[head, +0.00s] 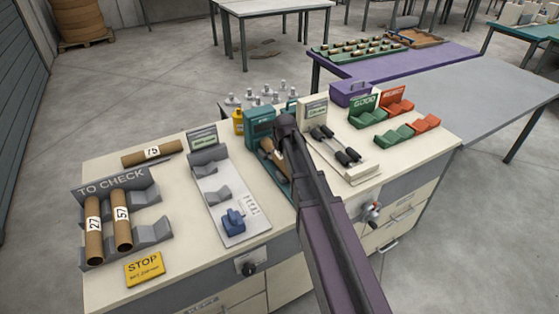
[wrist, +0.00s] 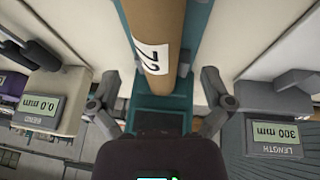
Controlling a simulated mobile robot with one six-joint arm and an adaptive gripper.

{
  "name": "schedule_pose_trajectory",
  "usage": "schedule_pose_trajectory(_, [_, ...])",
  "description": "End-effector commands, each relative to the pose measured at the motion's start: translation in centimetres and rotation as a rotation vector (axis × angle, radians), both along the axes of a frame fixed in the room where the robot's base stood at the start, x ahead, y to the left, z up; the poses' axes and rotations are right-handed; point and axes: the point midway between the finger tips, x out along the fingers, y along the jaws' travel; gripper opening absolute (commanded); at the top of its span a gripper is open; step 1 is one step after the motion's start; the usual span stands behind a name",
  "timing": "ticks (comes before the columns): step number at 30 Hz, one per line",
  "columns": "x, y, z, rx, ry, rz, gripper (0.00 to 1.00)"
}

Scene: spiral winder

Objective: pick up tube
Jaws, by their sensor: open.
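A brown cardboard tube (wrist: 156,28) with a white label that seems to read 72 lies on the teal device (wrist: 196,30) in the wrist view. In the head view the same tube (head: 267,148) is partly hidden behind my arm. My gripper (wrist: 160,92) is open, with one finger on each side of the teal device and tube, and nothing between them is held. In the head view my gripper is mostly hidden by the arm. Tubes 27 (head: 93,232) and 57 (head: 121,220) lie in the TO CHECK rack, and tube 15 (head: 152,154) lies behind it.
The grey length gauge (head: 225,200), reading 300 mm in the wrist view, stands left of the teal device. The bend gauge with black rollers (head: 335,145), reading 0.0 mm, stands right. Green GOOD (head: 368,118) and red REJECT (head: 398,105) racks are empty at the back right.

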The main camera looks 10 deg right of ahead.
Motion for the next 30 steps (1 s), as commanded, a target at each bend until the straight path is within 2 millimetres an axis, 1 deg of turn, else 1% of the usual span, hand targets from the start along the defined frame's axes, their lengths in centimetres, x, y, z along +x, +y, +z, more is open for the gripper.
schedule_pose_trajectory(8, [0.1, 0.0, -0.6, 0.0, 0.0, 0.0, 1.0])
schedule_pose_trajectory(20, [0.7, -0.4, -3.6, 0.0, 0.0, 0.001, 1.0])
schedule_pose_trajectory(24, [1.2, -0.4, -4.5, 0.0, 0.0, 0.001, 1.0])
schedule_pose_trajectory(30, [1.5, -0.3, -5.1, 0.0, 0.0, 0.001, 1.0])
